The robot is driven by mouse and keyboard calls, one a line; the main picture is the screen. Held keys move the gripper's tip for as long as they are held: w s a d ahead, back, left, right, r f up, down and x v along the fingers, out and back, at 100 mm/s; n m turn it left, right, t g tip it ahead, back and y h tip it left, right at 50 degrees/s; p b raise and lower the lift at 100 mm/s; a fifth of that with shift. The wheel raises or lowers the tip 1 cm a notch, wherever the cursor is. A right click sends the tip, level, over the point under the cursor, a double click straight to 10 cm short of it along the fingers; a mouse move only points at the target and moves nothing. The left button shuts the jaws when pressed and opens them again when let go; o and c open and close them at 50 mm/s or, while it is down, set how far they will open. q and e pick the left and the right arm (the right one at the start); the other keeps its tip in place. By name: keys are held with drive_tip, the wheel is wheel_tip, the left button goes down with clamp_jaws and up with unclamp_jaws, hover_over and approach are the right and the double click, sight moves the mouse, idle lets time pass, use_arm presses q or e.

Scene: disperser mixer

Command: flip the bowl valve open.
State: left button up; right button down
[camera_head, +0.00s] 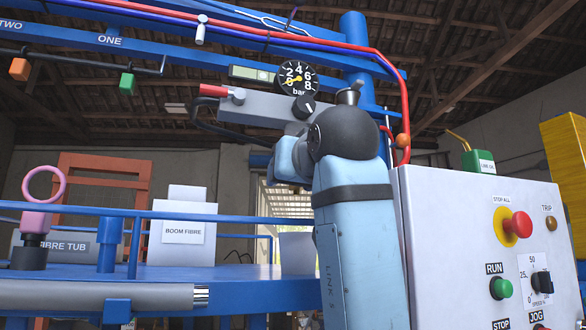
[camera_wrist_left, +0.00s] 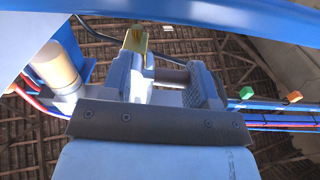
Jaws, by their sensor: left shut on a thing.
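My left gripper (camera_wrist_left: 168,80) shows in the left wrist view with a short brownish metal rod (camera_wrist_left: 171,75) between its two fingers. It is shut on this rod, which may be part of the bowl valve; I cannot tell for sure. A yellow piece (camera_wrist_left: 135,41) stands up beyond the left finger. In the head view my arm's pale blue link and dark round joint fill the middle and hide the gripper's fingertips and what they hold. No part that I can surely name as the bowl valve shows there. My right gripper is in neither view.
A control box (camera_head: 450,230) with a red stop button (camera_head: 518,225) stands close on the right of my arm. A blue rail (camera_head: 75,211) runs in front of the boom fibre box (camera_head: 182,233).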

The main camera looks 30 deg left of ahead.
use_arm(q)
drive_tip(key=shift+f+n, duration=0.1)
drive_tip(key=shift+n, duration=0.3)
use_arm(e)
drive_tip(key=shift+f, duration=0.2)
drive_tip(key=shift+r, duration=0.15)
use_arm(q)
drive_tip(key=o, duration=0.9)
drive_tip(key=shift+o, duration=0.2)
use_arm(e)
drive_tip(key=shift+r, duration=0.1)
use_arm(q)
drive_tip(key=v, duration=1.4)
drive_tip(key=shift+p, duration=0.4)
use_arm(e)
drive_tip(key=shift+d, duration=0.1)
